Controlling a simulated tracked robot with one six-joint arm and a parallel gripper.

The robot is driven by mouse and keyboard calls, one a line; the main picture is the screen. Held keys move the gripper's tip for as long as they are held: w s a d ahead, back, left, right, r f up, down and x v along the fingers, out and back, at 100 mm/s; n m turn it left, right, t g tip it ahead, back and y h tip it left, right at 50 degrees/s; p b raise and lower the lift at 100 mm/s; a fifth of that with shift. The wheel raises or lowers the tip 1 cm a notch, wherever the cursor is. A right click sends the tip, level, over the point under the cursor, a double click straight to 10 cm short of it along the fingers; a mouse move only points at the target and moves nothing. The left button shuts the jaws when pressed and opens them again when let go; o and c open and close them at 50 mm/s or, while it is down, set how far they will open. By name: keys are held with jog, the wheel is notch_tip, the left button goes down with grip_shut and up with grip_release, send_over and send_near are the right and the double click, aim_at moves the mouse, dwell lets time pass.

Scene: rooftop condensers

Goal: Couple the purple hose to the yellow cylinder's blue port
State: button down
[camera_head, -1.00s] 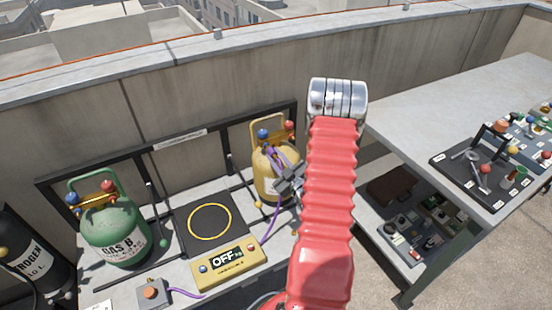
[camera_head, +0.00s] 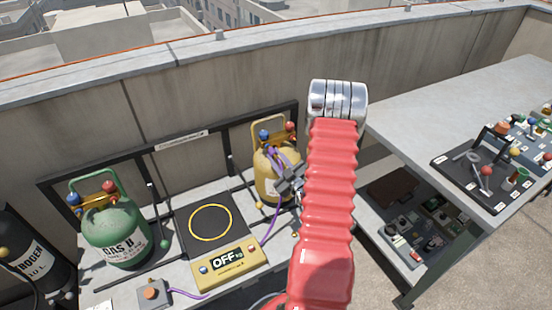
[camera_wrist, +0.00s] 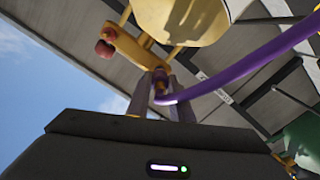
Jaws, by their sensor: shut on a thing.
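The yellow cylinder (camera_head: 268,186) stands at the back right of the low bench, with a blue port (camera_head: 264,134) and a red knob (camera_head: 290,127) on top. My gripper (camera_head: 288,180) is in front of its right side, partly hidden by my red arm. In the wrist view my gripper (camera_wrist: 161,96) is shut on the end fitting of the purple hose (camera_wrist: 245,68), just below the cylinder's yellow valve bar. The red knob also shows there (camera_wrist: 105,46); the blue port does not show clearly. I cannot tell whether the fitting touches the port.
A green cylinder (camera_head: 115,235) and a dark nitrogen bottle (camera_head: 30,255) stand at the left. A black scale plate (camera_head: 188,224) and a yellow OFF display box (camera_head: 230,266) lie between the cylinders. A table (camera_head: 430,110) with a tool tray is at the right. A wall rises behind.

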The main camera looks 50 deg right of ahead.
jog(key=shift+w+d, duration=0.15)
jog(key=shift+w, duration=0.3)
dwell(1.1)
jog(key=c, duration=1.5)
grip_release()
jog(key=shift+v, duration=3.75)
